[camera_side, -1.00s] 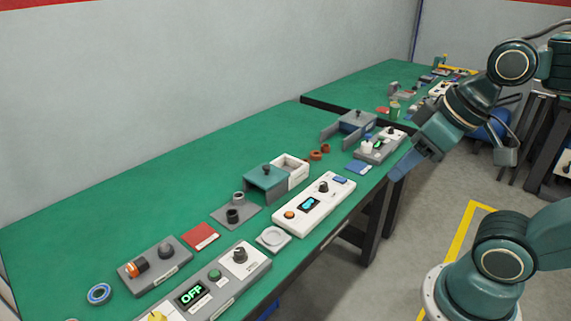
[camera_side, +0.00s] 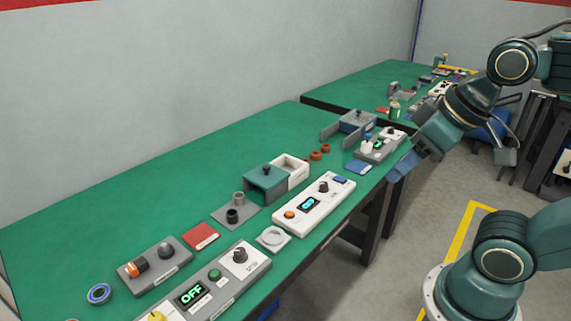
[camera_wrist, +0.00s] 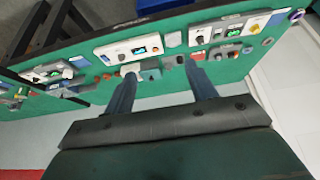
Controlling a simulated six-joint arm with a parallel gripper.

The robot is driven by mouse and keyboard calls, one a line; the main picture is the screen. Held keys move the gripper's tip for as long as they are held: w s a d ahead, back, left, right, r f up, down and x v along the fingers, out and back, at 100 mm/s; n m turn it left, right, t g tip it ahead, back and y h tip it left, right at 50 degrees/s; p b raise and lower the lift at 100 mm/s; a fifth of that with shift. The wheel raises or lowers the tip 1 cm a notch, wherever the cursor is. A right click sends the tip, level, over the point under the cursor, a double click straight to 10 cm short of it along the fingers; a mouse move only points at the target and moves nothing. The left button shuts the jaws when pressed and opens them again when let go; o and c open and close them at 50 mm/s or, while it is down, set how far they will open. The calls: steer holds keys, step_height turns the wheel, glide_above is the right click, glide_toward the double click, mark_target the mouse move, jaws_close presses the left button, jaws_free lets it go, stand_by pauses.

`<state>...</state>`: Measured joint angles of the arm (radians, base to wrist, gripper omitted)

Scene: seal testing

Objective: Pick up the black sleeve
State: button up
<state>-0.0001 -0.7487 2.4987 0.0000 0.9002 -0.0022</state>
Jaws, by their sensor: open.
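The black sleeve (camera_side: 232,216) is a short dark ring-like piece standing on a grey plate (camera_side: 222,223) on the green bench. A grey cylinder (camera_side: 238,199) stands behind it on the same plate. In the wrist view the sleeve (camera_wrist: 180,60) is tiny, just left of the right finger. My gripper (camera_side: 400,167) is off the bench's front edge at the right, well away from the sleeve. Its two blue fingers are apart and empty in the wrist view (camera_wrist: 160,76).
A teal cover (camera_side: 266,182) and a white control box (camera_side: 314,204) stand right of the plate. The back of the bench is clear.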

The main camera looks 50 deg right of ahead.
steer(key=w+r+n+g, duration=0.1)
steer(key=w+r+n, duration=0.15)
steer(key=w, duration=0.35)
steer(key=w+r+n+g, duration=0.1)
steer(key=w+n, duration=0.3)
steer(key=w, duration=0.1)
steer(key=n+g, duration=0.4)
steer(key=n, duration=1.2)
glide_above(231, 211)
steer(key=s+a, duration=0.1)
step_height(231, 211, down, 20)
steer(key=shift+f, duration=4.2)
steer(key=shift+f, duration=0.1)
steer(key=shift+s+d+f, duration=0.1)
steer(key=shift+f, duration=2.4)
